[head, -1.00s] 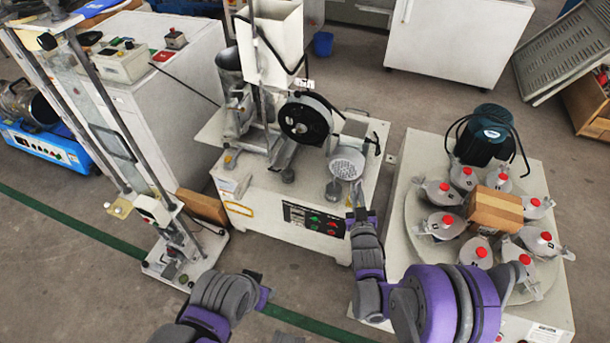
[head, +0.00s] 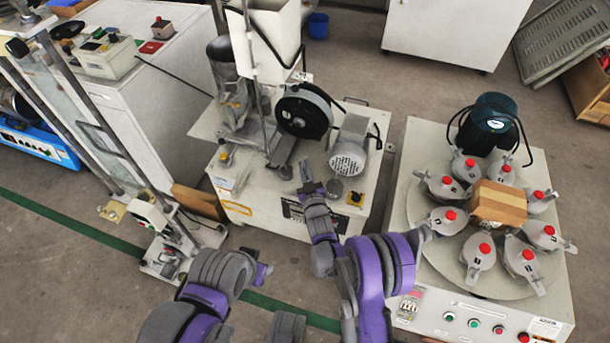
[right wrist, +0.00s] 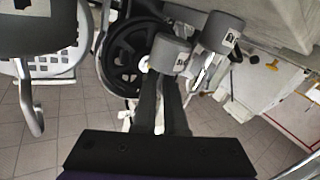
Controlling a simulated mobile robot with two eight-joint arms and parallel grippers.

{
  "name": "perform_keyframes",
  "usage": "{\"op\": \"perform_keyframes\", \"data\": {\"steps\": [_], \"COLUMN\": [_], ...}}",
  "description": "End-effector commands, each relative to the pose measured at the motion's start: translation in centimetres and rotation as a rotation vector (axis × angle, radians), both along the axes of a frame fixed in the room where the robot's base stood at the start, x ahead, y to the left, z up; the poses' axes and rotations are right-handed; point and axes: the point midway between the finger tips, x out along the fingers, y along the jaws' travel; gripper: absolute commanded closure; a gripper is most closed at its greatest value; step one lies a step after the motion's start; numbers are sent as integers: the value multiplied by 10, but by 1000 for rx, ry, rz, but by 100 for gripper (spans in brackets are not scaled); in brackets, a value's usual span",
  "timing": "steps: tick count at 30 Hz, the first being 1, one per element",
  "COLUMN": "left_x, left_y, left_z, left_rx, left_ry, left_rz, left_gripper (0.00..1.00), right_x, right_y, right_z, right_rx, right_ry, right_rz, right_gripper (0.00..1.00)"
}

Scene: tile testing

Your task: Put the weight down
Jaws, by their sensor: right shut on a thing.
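My right gripper (head: 305,170) reaches over the top of the white machine (head: 240,182), in front of the black wheel (head: 303,110). In the right wrist view its two dark fingers (right wrist: 162,85) are closed against a grey cylindrical weight (right wrist: 170,54) with a small label. In the head view I cannot make out the held weight at the fingertips. A second grey cylinder (right wrist: 221,32) shows to its right in the wrist view. My left gripper (head: 263,273) is low in the head view, away from the machine; its fingers are too unclear to read.
A grey motor (head: 348,150) with a round grille stands right of the gripper. A small dark disc (head: 335,188) lies on the machine top. A tall frame (head: 110,130) stands at left.

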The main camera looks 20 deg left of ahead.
Motion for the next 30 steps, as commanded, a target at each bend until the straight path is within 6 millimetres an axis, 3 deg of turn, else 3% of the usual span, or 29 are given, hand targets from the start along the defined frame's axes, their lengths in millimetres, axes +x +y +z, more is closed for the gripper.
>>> {"op": "perform_keyframes", "data": {"steps": [8, 19, 20, 24, 30], "left_x": [2, 2, 2, 2, 2], "left_y": [0, 0, 0, 0, 0], "left_z": [-10, -14, -14, -13, -13], "left_rx": [0, 0, 0, 0, 0], "left_ry": [3, 4, 4, 3, 3], "left_rz": [0, 0, 0, 0, 0], "left_gripper": [55, 55, 55, 55, 55], "right_x": [0, 0, 0, 0, 0], "right_y": [0, 0, -1, 0, 0], "right_z": [-35, -40, -40, -39, -39], "right_rx": [0, 0, 0, 0, 0], "right_ry": [-1, -1, 0, 0, 0], "right_rz": [0, 0, 0, 0, 0], "right_gripper": [100, 100, 89, 64, 61]}}
